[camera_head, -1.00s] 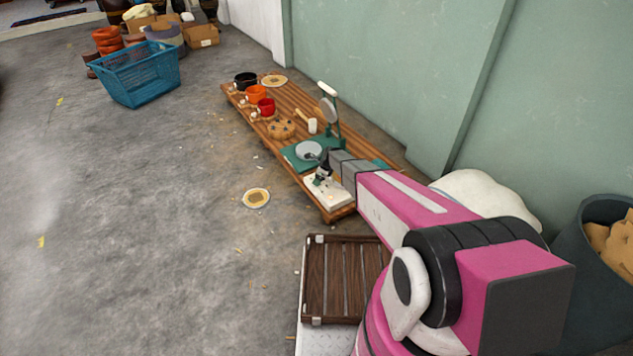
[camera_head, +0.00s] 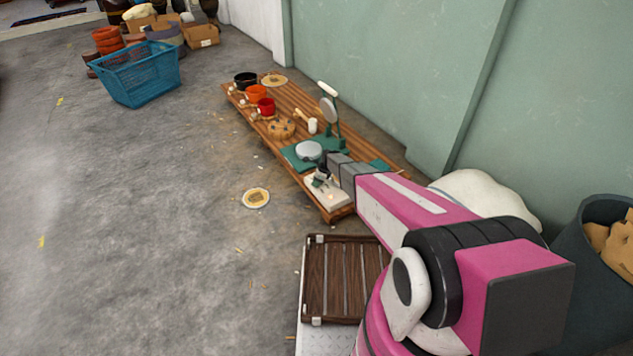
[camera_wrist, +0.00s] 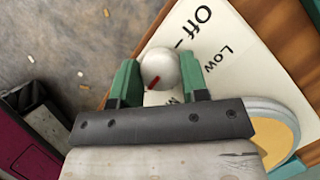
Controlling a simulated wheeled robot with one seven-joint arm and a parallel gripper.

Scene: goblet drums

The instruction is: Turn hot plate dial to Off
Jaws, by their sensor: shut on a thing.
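The hot plate (camera_head: 336,196) is a white slab at the near end of the low wooden bench. In the wrist view, its white face (camera_wrist: 235,50) carries the words "Off" and "Low" and a third label partly hidden by my gripper. The dial (camera_wrist: 163,64) is a round white knob with a red mark, which sits on its lower-left side, away from "Off". My gripper (camera_wrist: 157,82) has its green fingers on both sides of the dial and is shut on it. In the head view, my gripper (camera_head: 321,175) is over the hot plate and the dial is too small to make out.
In the wrist view, a round grey-rimmed, tan-faced thing (camera_wrist: 281,134) is close by my gripper. A slatted crate (camera_head: 343,280) is nearby. Open floor lies left.

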